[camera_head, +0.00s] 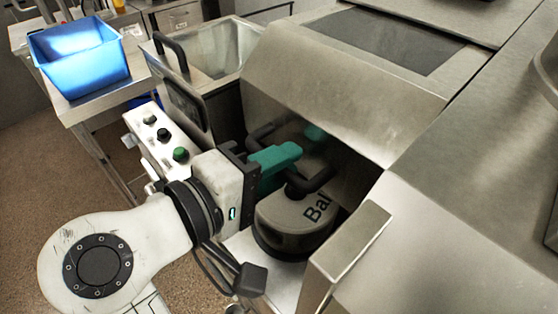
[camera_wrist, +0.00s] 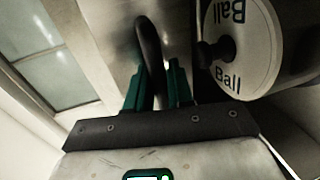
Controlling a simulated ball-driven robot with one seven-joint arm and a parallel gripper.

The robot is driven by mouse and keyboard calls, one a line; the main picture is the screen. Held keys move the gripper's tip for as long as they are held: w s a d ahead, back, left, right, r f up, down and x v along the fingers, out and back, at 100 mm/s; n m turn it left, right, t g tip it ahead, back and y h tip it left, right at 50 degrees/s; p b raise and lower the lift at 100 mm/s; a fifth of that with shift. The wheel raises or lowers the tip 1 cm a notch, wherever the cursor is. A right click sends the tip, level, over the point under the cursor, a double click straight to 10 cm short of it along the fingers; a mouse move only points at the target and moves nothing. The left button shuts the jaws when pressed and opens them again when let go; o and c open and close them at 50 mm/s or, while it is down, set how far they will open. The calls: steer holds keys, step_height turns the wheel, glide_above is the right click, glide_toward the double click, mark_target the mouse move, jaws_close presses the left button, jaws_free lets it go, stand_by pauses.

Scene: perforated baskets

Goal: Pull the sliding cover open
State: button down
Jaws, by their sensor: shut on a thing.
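The sliding cover (camera_head: 340,85) is a brushed metal hood with a dark window, at the upper middle of the head view. In the wrist view its metal panel (camera_wrist: 105,40) and pale window lie at the left. Its black bar handle (camera_wrist: 149,50) runs between the green fingers of my gripper (camera_wrist: 155,92), which is shut on it. In the head view my gripper (camera_head: 280,155) reaches into the dark opening below the cover's front edge. The handle (camera_head: 260,132) is partly hidden there by the fingers.
A round lidded container (camera_head: 290,222) marked "Ball" stands in the opening, close beside my gripper. A metal post (camera_head: 345,255) stands at its front right. A control box with knobs (camera_head: 162,140) and an open metal basin (camera_head: 215,50) lie left. A blue bin (camera_head: 80,60) sits farther left.

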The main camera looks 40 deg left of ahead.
mark_target(303, 174)
stand_by(0.3)
steer(key=x, duration=0.2)
steer(key=r+p+x, duration=0.1)
steer(key=x, duration=0.1)
steer(key=shift+w+f, duration=0.15)
steer(key=shift+w, duration=0.35)
steer(key=c, duration=1.1)
jaws_free()
steer(key=b+v, duration=0.1)
steer(key=v, duration=1)
steer(key=shift+b, duration=0.35)
